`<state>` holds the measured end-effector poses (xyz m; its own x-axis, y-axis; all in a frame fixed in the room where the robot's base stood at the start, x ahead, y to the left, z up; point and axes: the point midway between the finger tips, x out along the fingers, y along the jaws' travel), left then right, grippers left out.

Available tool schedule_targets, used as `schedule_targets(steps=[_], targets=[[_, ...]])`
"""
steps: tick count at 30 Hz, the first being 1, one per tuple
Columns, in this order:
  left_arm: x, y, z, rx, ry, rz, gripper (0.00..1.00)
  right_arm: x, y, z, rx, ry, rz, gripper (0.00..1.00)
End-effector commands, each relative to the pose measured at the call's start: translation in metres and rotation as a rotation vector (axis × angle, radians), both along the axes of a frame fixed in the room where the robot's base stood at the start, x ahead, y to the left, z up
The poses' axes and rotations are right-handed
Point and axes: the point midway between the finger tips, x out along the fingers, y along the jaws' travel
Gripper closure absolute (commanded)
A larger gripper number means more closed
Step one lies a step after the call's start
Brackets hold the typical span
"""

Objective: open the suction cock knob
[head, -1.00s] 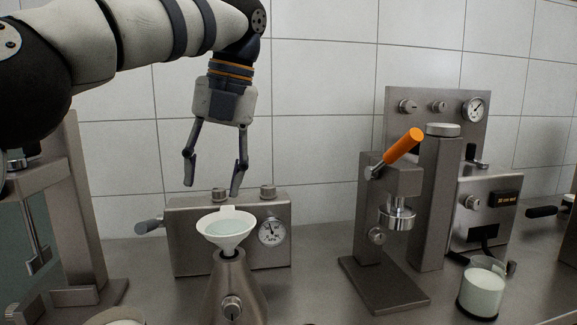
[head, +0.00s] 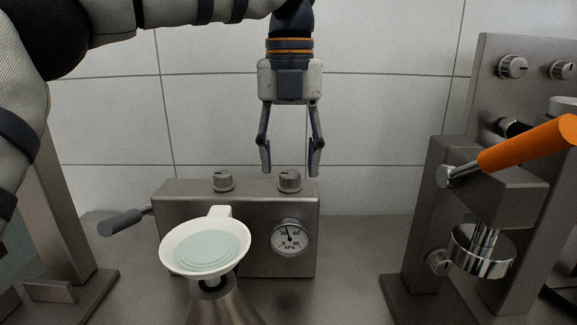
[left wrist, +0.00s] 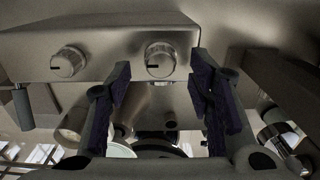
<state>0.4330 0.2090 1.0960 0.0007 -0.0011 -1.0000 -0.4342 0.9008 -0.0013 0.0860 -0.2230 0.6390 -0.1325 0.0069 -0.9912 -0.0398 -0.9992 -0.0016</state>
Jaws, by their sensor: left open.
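A steel box (head: 235,205) with a pressure gauge (head: 290,238) on its front stands near the wall. A left round knob (head: 223,181) and a right round knob (head: 290,181) sit on its top. I cannot tell which control is the suction cock knob. My left gripper (head: 291,168) points down, open and empty, directly above the right knob in the head view, with its fingertips close to the knob's height. In the left wrist view the right knob (left wrist: 160,60) appears between the open fingers, with the left knob (left wrist: 68,62) beside it. I see no clear contact.
A white funnel with a pale disc (head: 205,247) stands on a flask in front of the box. A grey lever handle (head: 122,222) sticks out from the box's left side. A machine with an orange handle (head: 525,147) stands at right.

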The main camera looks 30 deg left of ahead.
Motion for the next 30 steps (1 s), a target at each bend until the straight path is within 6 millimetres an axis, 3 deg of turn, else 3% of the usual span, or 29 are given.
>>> schedule_targets(steps=[6, 13, 20, 30], targets=[[0.000, 0.000, -0.021, 0.000, 0.000, 0.001, 0.52, 0.003, 0.000, 0.002, 0.000, -0.010, 0.000, 0.60], [0.000, 0.000, -0.023, 0.000, 0.001, 0.001, 0.52, 0.002, 0.000, 0.002, 0.000, -0.009, 0.000, 0.60], [0.001, 0.000, -0.023, 0.000, 0.001, 0.001, 1.00, 0.002, 0.000, 0.002, 0.000, -0.008, 0.000, 0.60], [0.001, 0.000, -0.023, 0.000, 0.001, -0.038, 1.00, 0.002, 0.000, 0.002, 0.000, -0.009, 0.000, 0.60]])
